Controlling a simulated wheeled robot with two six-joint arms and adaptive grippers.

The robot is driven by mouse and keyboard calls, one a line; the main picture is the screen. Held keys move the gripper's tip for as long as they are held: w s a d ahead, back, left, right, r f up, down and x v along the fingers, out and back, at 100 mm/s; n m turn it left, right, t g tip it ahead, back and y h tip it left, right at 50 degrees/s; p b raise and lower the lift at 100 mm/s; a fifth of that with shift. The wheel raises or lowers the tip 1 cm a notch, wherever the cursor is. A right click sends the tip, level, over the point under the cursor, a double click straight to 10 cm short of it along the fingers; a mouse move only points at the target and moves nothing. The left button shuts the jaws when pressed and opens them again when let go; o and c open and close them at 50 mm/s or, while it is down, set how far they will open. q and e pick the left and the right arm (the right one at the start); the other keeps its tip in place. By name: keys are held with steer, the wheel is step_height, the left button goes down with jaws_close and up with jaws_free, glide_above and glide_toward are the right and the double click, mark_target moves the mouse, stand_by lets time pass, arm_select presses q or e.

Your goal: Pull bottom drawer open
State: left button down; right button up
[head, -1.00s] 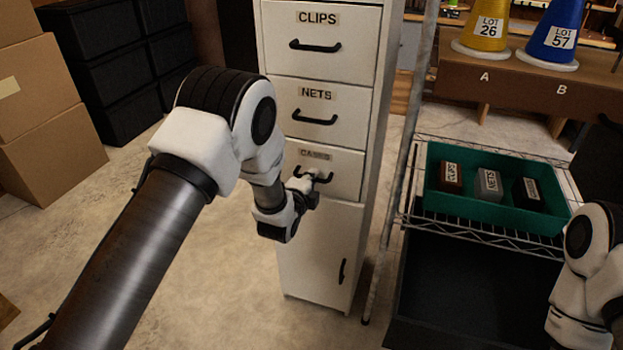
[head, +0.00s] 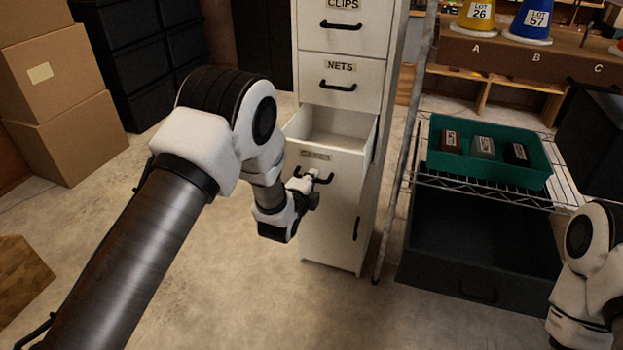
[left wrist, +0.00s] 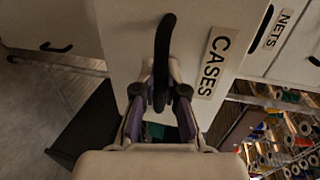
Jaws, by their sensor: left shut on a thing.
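The bottom drawer (head: 343,160), labelled CASES, stands partly out of the white cabinet, and its visible inside is empty. Its label also shows in the left wrist view (left wrist: 214,62). My left gripper (head: 315,177) is shut on the drawer's black handle (left wrist: 164,50); in the left wrist view the fingers close around the handle's bar (left wrist: 160,95). The NETS drawer (head: 352,92) and CLIPS drawer (head: 352,38) above are shut. My right arm shows at the right edge, but its gripper is out of view.
A cabinet door (head: 335,225) with a black handle is below the drawer. A wire rack with a green tray (head: 432,160) holding labelled boxes stands to the right. Cardboard boxes (head: 70,137) stand at the left. The floor (head: 190,275) in front of the cabinet is clear.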

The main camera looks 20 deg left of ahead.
arm_select(q)
steer(key=shift+s, duration=0.4)
arm_select(e)
steer(key=shift+s, duration=0.45)
arm_select(q)
steer(key=c, duration=1.2)
jaws_free()
steer(key=v, duration=1.2)
